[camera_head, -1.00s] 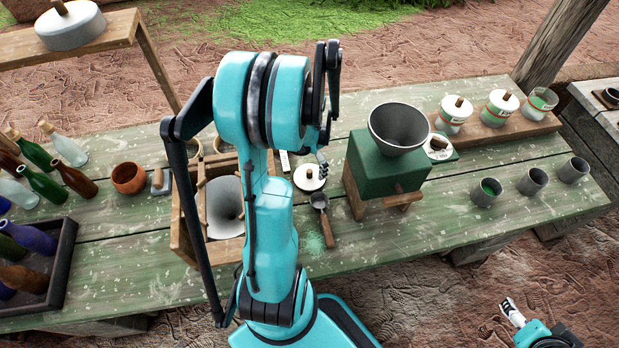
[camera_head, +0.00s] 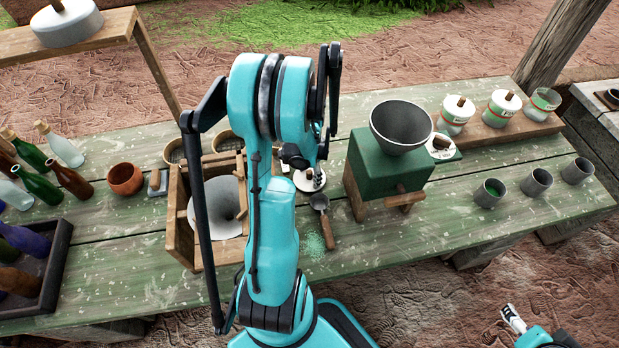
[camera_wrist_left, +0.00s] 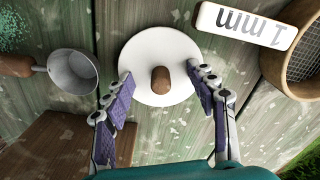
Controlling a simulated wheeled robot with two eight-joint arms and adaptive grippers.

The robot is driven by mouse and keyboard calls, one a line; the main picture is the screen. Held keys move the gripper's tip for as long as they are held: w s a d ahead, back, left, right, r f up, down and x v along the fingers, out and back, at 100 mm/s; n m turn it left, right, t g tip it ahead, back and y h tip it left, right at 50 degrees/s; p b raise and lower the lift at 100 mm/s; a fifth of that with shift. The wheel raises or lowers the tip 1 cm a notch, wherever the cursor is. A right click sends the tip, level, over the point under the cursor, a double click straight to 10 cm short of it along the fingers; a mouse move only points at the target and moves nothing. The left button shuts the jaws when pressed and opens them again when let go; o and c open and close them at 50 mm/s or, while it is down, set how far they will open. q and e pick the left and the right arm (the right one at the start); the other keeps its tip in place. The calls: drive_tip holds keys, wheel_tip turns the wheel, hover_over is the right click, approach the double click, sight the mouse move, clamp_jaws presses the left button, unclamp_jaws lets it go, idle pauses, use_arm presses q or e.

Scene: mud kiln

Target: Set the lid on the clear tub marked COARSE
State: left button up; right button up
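A white round lid (camera_head: 301,183) with a brown wooden knob lies flat on the green table, left of the green mill; it also shows in the left wrist view (camera_wrist_left: 143,52). My left gripper (camera_head: 316,180) is over it. In the left wrist view my left gripper (camera_wrist_left: 160,76) is open, one finger on each side of the knob (camera_wrist_left: 161,80), with visible gaps. An uncovered clear tub (camera_head: 543,104) with green contents stands at the back right; its label is too small to read. My right gripper (camera_head: 511,316) is low at the bottom right; its opening is unclear.
Two lidded tubs (camera_head: 456,116) (camera_head: 502,108) stand beside the open tub on a wooden board. The green mill (camera_head: 378,170) with its grey funnel stands between the lid and the tubs. A scoop (camera_head: 323,211) lies near the lid. Grey cups (camera_head: 536,181) stand at the right.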

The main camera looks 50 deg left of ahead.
use_arm(q)
drive_tip(key=shift+s+d+f, duration=0.1)
drive_tip(key=shift+f, duration=0.05)
drive_tip(key=shift+c, duration=1.1)
drive_tip(key=shift+r, duration=0.2)
drive_tip(key=shift+c, duration=0.7)
wheel_tip(320, 180, up, 10)
drive_tip(key=p, duration=0.4)
drive_tip(key=shift+f, duration=0.1)
clamp_jaws()
wheel_tip(320, 180, up, 15)
drive_tip(key=p, duration=0.9)
hover_over(309, 172)
wheel_tip(309, 172, down, 18)
drive_tip(key=b, duration=1.2)
